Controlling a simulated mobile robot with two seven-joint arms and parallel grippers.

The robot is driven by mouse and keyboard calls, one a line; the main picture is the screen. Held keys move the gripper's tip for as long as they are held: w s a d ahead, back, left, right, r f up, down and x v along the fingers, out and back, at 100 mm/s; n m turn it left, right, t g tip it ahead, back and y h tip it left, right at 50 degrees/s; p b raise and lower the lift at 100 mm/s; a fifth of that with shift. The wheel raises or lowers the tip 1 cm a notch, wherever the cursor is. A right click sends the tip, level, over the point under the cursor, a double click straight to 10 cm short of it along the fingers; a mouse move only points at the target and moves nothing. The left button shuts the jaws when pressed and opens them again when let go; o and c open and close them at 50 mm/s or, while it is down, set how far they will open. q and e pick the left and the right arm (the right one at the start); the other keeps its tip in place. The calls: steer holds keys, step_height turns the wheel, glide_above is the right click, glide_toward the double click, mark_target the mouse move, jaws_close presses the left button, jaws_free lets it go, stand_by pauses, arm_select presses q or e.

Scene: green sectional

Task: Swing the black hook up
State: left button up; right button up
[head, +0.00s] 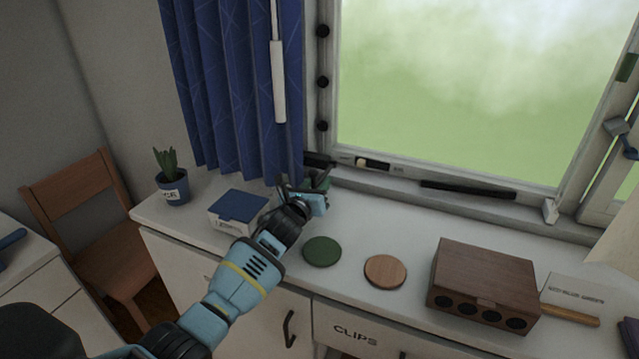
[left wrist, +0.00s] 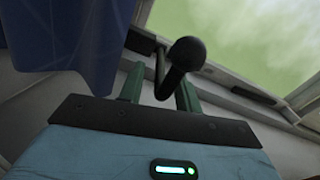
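The black hook (left wrist: 186,55) shows in the left wrist view as a bent bar with a round knob, hanging from a dark mount at the window's lower left corner. In the head view its black mount (head: 318,160) shows just behind my left gripper (head: 312,190), which hides most of the rest. My left gripper's two green fingers (left wrist: 160,88) stand apart in the left wrist view. The hook's bar and knob appear between and in front of them; I cannot tell whether they touch. My right gripper is not in view.
A blue curtain (head: 235,90) hangs left of the window. A blue-lidded box (head: 238,212) and a potted plant (head: 172,187) stand left of my gripper. A green disc (head: 322,251), a wooden disc (head: 385,271) and a brown box (head: 485,285) lie to the right on the white counter.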

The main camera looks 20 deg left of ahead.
arm_select(q)
steer(key=shift+w, duration=0.55)
jaws_close()
